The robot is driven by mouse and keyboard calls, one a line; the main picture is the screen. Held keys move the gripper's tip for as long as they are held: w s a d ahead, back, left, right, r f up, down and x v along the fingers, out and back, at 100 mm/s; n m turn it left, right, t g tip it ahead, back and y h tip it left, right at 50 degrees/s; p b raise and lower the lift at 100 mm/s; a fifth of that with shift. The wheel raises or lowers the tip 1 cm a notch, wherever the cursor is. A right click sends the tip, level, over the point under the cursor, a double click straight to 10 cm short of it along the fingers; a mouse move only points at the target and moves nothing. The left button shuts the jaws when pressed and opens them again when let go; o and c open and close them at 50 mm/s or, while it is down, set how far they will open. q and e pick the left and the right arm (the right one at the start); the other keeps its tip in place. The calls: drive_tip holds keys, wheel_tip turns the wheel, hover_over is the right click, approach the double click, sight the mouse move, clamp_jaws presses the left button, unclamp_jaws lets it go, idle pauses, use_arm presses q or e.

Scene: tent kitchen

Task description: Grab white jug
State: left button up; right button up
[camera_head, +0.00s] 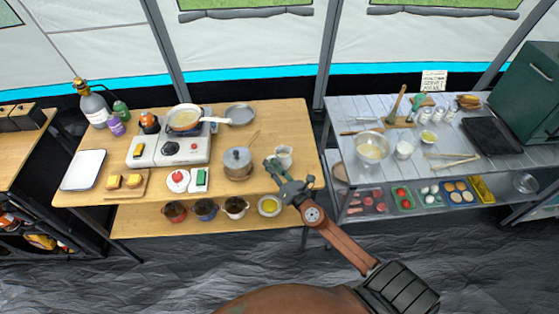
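A small white jug (284,153) stands upright near the right edge of the left wooden table, to the right of a lidded grey pot. My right gripper (289,171) is at the table's right front edge, just in front of the jug in the picture. Its fingers look spread apart, with nothing held between them. The gripper covers part of the jug's lower side; I cannot tell whether they touch. My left gripper is not in view.
A camp stove (170,149) with a pan is further left. Pots and a yellow-filled bowl (269,206) sit on the lower shelf. A grey table (345,108) stands right, across a gap.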

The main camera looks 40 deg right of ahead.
drive_tip(key=shift+w, duration=1.7)
drive_tip(key=shift+c, duration=0.2)
clamp_jaws()
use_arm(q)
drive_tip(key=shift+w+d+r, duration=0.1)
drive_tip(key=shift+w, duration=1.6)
use_arm(e)
drive_tip(key=shift+d, duration=0.1)
